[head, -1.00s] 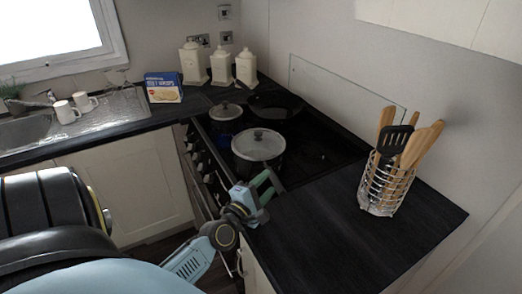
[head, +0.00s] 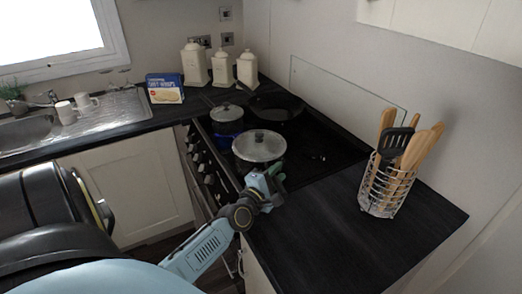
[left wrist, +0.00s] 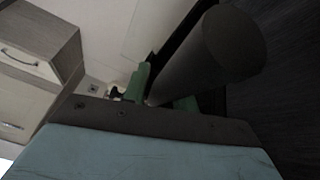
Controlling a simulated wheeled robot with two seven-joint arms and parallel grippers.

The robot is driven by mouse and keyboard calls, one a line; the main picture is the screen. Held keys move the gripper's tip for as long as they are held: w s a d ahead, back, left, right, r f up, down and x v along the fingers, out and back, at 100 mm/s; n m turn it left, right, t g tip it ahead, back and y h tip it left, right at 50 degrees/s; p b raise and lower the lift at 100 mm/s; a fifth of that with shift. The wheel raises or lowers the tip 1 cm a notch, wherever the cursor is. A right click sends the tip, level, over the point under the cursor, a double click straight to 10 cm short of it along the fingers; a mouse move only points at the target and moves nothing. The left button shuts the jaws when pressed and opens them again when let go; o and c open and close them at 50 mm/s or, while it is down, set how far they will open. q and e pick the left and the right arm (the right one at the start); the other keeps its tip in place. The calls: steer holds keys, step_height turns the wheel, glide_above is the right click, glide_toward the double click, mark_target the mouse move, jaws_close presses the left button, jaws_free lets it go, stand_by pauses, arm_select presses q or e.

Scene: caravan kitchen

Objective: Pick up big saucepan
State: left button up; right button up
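The big saucepan (head: 262,161) stands on the dark hob, covered by a glass lid (head: 259,144) with a knob. My left gripper (head: 277,180) is at the saucepan's near side, just below its rim in the head view. In the left wrist view, a thick dark cylinder (left wrist: 215,50), apparently the saucepan's handle, runs between the green fingers (left wrist: 165,100). The fingers lie close beside the cylinder, but whether they grip it is unclear. The rest of the saucepan is not recognizable in the wrist view. My right gripper is not in view.
A smaller lidded pot (head: 227,115) and a frying pan (head: 277,107) sit behind the saucepan. A wire utensil basket (head: 378,196) stands on the right counter. The counter (head: 340,238) in front of it is clear. Canisters (head: 222,68) and a blue box (head: 164,89) stand at the back.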

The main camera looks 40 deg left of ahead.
arm_select(q)
jaws_close()
steer(key=shift+w+a+r, duration=0.1)
steer(key=shift+r, duration=0.1)
